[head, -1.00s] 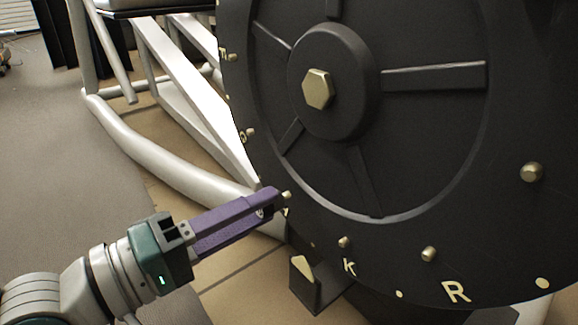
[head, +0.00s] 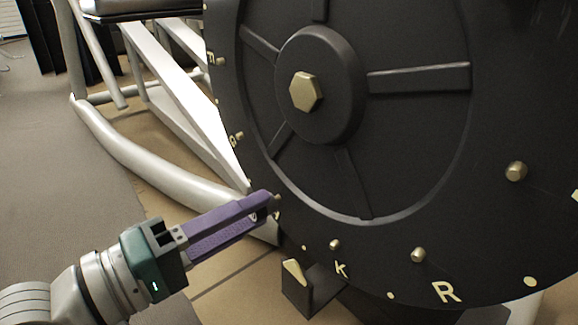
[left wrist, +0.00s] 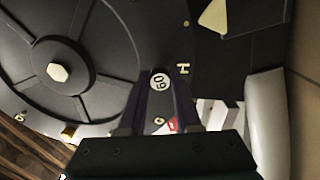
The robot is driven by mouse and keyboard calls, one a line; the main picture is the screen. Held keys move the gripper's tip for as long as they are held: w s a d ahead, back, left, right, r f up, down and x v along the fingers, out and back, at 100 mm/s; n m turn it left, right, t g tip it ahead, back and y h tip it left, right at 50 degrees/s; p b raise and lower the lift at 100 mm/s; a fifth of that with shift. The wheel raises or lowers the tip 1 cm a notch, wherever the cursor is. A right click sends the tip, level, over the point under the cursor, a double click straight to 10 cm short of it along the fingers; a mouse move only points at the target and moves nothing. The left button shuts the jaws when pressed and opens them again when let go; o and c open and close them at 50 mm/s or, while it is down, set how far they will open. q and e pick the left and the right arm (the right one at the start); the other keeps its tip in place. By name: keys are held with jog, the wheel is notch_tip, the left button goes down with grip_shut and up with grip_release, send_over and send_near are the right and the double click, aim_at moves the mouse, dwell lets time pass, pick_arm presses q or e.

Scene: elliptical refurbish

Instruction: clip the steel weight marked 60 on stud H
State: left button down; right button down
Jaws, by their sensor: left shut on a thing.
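The steel weight marked 60 (left wrist: 159,80) is between the fingertips of my left gripper (head: 266,206), which is shut on it. Its round white label faces the left wrist camera. In the head view the weight is mostly hidden by the purple fingers. The gripper (left wrist: 160,88) is at the rim of the large black wheel (head: 410,190). The letter H (left wrist: 183,69) shows on the wheel just right of the weight in the left wrist view. A small brass stud (head: 277,198) shows at the fingertips in the head view. I cannot tell whether the weight touches it. My right gripper is not in view.
A black bracket with a pale pointer (head: 294,272) stands below. A white tubular frame (head: 150,165) is behind at left.

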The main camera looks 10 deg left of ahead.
pick_arm(q)
jog(key=shift+w+d, duration=0.35)
jog(key=shift+w, duration=0.15)
dwell(1.0)
dwell(0.4)
jog(key=c, duration=1)
grip_release()
jog(key=o, duration=0.5)
jog(key=shift+w+d, duration=0.2)
jog(key=shift+s+a, duration=0.1)
